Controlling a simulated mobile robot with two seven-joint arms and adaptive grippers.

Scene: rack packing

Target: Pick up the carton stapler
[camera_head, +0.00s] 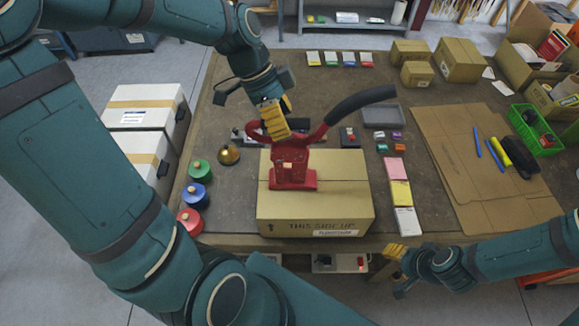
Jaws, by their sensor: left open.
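The carton stapler (293,166) is red with a long black handle that slants up to the right. It stands on top of a closed cardboard box (335,205) near the front of the table. My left gripper (273,121) has yellow fingers and is open. It is just above and behind the stapler's red body and overlaps its curved red part in the picture. I cannot tell whether it touches it. My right gripper (395,254) is low at the front edge of the table, away from the stapler. Its finger gap is not clear.
Green, blue and red round containers (198,171) line the left edge, with a brass dome (228,154) beside them. Sticky-note pads (398,193) lie right of the box. Flat cardboard (450,150), a green basket (537,130) and several cartons (459,60) fill the right side.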

